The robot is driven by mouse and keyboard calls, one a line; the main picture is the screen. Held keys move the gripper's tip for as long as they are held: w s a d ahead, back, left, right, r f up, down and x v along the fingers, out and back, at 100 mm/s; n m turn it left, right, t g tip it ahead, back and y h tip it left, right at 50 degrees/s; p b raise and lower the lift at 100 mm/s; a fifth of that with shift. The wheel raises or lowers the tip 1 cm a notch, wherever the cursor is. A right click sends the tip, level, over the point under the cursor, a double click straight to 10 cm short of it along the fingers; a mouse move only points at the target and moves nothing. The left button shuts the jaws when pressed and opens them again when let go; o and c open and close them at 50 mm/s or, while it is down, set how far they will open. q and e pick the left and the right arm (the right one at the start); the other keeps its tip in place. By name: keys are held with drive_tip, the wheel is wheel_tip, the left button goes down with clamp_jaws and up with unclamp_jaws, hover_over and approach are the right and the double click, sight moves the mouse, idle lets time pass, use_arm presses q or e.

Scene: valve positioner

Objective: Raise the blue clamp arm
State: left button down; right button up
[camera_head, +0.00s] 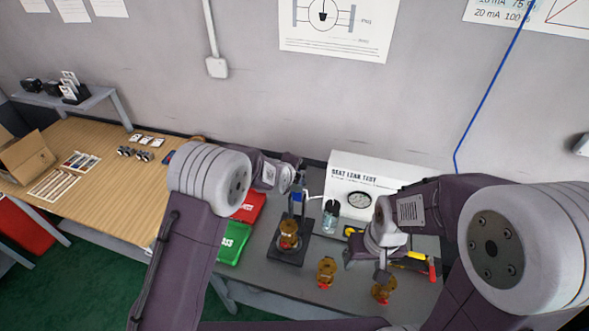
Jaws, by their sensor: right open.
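The blue clamp arm (298,194) shows as a small blue piece at the top of a dark test fixture (284,252) on the grey bench. A brass valve (288,236) sits upright in the fixture below it. My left gripper (294,162) is behind and above the fixture, close to the blue piece; its fingers are too small and dark to read, and I cannot tell whether it touches the clamp arm. My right gripper (382,276) is open, pointing down just above a brass valve (383,291) at the bench's front right.
Another brass valve (326,272) stands between the fixture and my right gripper. A red tray (250,206) and a green tray (233,243) lie left of the fixture. The white seat leak test box (350,172) stands behind. A bottle (330,216) and a red-handled tool (432,268) are nearby.

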use_arm(q)
drive_tip(key=shift+f, duration=0.2)
drive_tip(key=c, duration=1.4)
unclamp_jaws()
drive_tip(key=shift+w+f, duration=0.25)
drive_tip(key=shift+w, duration=0.05)
use_arm(e)
drive_tip(key=shift+w+f, duration=0.1)
drive_tip(key=shift+w, duration=0.25)
use_arm(q)
drive_tip(key=shift+s, duration=0.1)
drive_tip(key=b+v, duration=0.2)
drive_tip(key=v, duration=0.7)
drive_tip(key=shift+r, duration=0.25)
use_arm(e)
wheel_tip(320, 180, down, 2)
drive_tip(key=shift+w, duration=0.15)
